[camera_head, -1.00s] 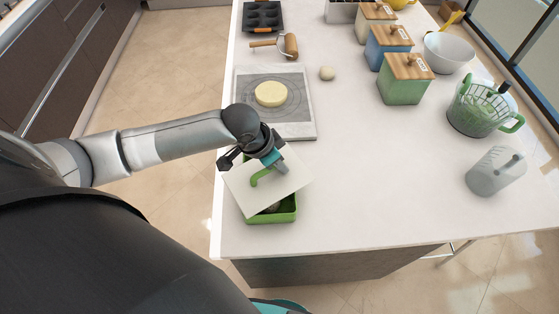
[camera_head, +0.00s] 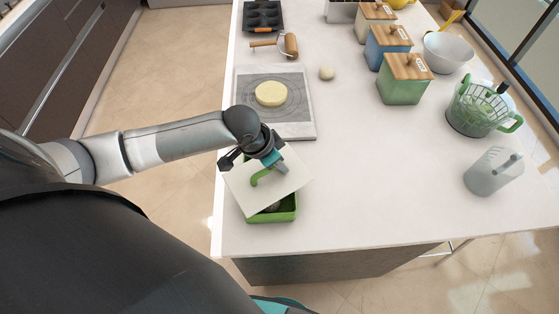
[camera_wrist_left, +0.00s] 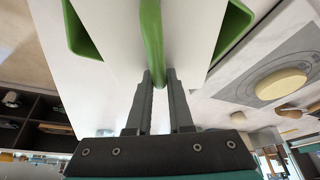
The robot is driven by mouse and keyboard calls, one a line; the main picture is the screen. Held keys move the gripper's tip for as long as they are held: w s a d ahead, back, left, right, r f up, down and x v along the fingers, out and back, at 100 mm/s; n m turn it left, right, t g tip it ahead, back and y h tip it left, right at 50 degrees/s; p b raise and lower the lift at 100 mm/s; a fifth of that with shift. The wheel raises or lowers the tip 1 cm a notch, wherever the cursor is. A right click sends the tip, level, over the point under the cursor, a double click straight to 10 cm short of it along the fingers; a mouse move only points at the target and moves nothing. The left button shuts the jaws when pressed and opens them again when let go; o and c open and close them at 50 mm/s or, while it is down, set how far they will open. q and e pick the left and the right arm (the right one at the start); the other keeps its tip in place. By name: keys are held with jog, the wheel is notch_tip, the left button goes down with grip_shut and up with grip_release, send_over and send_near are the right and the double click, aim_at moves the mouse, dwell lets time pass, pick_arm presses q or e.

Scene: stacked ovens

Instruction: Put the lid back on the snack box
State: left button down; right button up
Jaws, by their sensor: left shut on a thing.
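The lid (camera_head: 290,182) is a white square plate with a green handle (camera_head: 260,177). My left gripper (camera_head: 279,167) is shut on the handle, which also shows between the fingers in the left wrist view (camera_wrist_left: 152,45). The lid sits over the green snack box (camera_head: 286,213), turned at an angle to it, so box corners show past the lid's edges. The front part of the box is uncovered, with something dark inside. I cannot tell whether lid and box touch. In the left wrist view, green box corners (camera_wrist_left: 232,30) show on both sides of the lid. My right gripper is not in view.
A board (camera_head: 300,128) with a round of dough (camera_head: 271,94) lies behind the box. The counter right of the box is clear.

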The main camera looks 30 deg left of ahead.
pick_arm(q)
jog(key=shift+f+p, duration=0.15)
jog(key=shift+p, duration=0.6)
dwell(0.9)
jog(key=c, duration=0.7)
grip_release()
jog(key=shift+c, duration=0.2)
jog(key=shift+o, duration=0.3)
jog(key=o, duration=0.4)
